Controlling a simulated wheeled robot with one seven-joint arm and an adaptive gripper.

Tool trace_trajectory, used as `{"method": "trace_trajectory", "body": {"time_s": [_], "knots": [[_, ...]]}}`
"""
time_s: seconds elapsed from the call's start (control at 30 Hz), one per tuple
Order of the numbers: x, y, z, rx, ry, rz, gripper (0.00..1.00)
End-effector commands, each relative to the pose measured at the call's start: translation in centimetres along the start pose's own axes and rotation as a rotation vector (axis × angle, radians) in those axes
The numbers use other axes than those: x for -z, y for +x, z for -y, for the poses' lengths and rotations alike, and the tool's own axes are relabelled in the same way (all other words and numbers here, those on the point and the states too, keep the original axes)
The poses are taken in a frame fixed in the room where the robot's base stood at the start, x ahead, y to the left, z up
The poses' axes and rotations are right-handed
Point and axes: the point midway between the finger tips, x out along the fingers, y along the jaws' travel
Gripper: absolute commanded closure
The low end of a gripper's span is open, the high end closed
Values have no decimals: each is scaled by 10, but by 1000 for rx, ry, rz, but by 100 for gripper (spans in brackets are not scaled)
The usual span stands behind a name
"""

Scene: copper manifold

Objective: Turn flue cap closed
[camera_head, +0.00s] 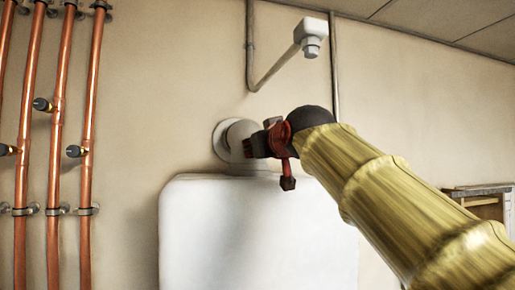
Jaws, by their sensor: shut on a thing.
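The flue (240,132) is a pale grey elbow that rises from the top of a white boiler (200,235) and meets the wall at a round collar (219,140). My gripper (252,147), dark with red parts, is at the right side of the elbow and is shut on part of the flue. One red finger link with a dark tip hangs below it. I cannot make out a separate flue cap; the gripper hides the right side of the elbow. My yellow arm comes in from the lower right.
Several vertical copper pipes (60,140) with dark valve knobs (42,104) run up the left wall. A white box (311,31) with grey conduit (275,70) is above. A wooden cabinet (484,200) stands at the right edge. The wall between pipes and boiler is clear.

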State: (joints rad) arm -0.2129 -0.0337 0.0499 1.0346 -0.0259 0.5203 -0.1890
Motion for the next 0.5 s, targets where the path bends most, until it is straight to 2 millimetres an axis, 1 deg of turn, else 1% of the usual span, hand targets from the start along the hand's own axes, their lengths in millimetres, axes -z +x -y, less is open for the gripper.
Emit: {"method": "trace_trajectory", "body": {"time_s": [0.07, 0.1, 0.4, 0.5], "knots": [[-1, 0, 0, 0, 0, 2, 100], [-1, 0, 0, 0, 0, 2, 75], [0, 0, 0, 0, 0, 1, 58], [0, 0, 0, 0, 1, 0, 56]]}}
